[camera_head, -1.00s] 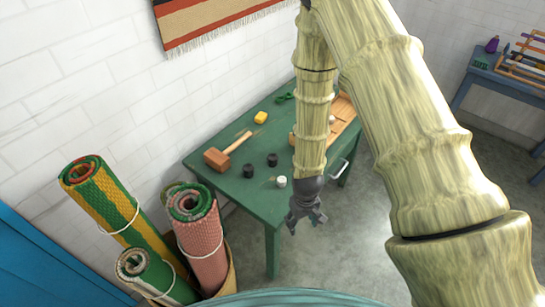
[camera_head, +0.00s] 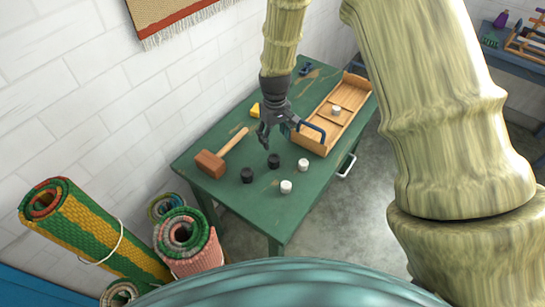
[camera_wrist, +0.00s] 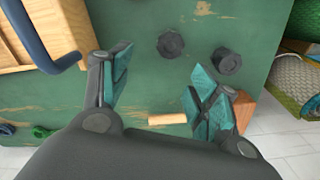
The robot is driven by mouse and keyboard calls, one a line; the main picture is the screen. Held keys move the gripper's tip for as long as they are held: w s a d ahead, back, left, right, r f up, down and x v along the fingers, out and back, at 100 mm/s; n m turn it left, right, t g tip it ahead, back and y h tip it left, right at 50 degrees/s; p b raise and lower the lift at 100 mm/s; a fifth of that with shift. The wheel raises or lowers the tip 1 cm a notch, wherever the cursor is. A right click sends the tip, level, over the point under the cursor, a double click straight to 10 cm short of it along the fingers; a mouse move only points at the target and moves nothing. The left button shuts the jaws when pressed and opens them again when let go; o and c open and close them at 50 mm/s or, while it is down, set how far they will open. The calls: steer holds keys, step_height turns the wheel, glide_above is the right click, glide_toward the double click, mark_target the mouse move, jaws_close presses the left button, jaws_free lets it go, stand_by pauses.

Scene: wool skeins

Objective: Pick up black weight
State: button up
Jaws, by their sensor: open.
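Two short black weights stand on the green table in the head view, one (camera_head: 273,160) behind and right of the other (camera_head: 247,175). In the wrist view one black weight (camera_wrist: 171,44) is beyond the gap between my fingers, and the other (camera_wrist: 227,61) is beyond the right finger. My gripper (camera_head: 275,136) points down above the table, just behind the black weights in the head view. Its fingers (camera_wrist: 160,82) are spread, with nothing held between them. Neither weight is touched, as far as I can see.
White weights stand nearby (camera_head: 303,164) and (camera_head: 286,186); another (camera_head: 336,110) is in the wooden tray (camera_head: 317,153). A mallet (camera_head: 210,163) lies at left. A yellow item (camera_head: 254,110) is behind my gripper. Rolled rugs (camera_head: 85,225) stand left of the table (camera_head: 262,212).

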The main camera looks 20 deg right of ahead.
mark_target(273, 157)
steer(key=shift+s+a+f, duration=0.15)
steer(key=shift+s+f, duration=0.4)
steer(key=shift+f, duration=0.2)
steer(key=f, duration=0.1)
steer(key=w+f, duration=0.1)
steer(key=f, duration=0.1)
steer(key=shift+a+p, duration=0.1)
steer(key=shift+p, duration=0.3)
steer(key=shift+s, duration=0.3)
steer(key=shift+s+f, duration=0.15)
steer(key=shift+f, duration=0.1)
steer(key=f, duration=0.1)
steer(key=f+p, duration=0.1)
steer(key=shift+s+a+f+p, duration=0.2)
steer(key=shift+s+f+p, duration=0.1)
steer(key=shift+f, duration=1.1)
jaws_close()
